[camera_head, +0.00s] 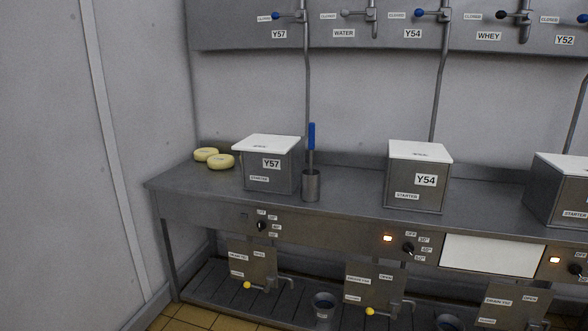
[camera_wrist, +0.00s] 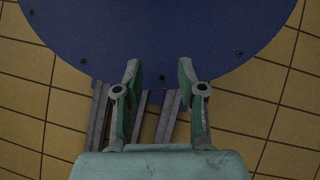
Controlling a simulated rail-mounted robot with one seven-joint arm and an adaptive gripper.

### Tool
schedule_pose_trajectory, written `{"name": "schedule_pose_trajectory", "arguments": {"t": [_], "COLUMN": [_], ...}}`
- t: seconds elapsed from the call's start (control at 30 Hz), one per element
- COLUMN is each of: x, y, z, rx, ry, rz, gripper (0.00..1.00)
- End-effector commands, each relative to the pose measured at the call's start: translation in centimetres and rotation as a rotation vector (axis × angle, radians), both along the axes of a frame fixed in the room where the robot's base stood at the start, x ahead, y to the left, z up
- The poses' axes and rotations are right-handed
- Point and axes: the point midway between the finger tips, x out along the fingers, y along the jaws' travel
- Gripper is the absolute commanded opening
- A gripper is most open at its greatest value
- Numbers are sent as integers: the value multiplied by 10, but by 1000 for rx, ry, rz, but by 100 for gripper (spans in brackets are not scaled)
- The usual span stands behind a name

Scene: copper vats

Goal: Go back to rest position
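My gripper (camera_wrist: 160,78) shows in the wrist view with its two fingers apart and nothing between them. Beyond the fingers are a round blue disc (camera_wrist: 160,35) and grey rails on the tiled floor. My gripper and arm do not show in the head view.
In the head view a steel bench (camera_head: 340,210) carries lidded vats Y57 (camera_head: 270,175) and Y54 (camera_head: 415,185), a third vat (camera_head: 560,200), a steel cup with a blue-handled tool (camera_head: 311,185) and two cheeses (camera_head: 220,162). Valves line the panel above; the yellow tiled floor (camera_wrist: 30,90) looks clear.

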Motion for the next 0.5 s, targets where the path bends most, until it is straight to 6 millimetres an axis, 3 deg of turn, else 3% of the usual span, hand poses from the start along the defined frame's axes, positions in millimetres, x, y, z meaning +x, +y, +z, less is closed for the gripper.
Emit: {"name": "schedule_pose_trajectory", "arguments": {"t": [0.03,0.1,0.27,0.5], "x": [-10,-4,-1,4], "y": [3,2,2,2], "z": [-3,21,48,104], "rx": [0,0,-1,-2], "ry": [18,3,-14,-42], "rz": [22,16,13,14], "gripper": [40,40,40,40]}}
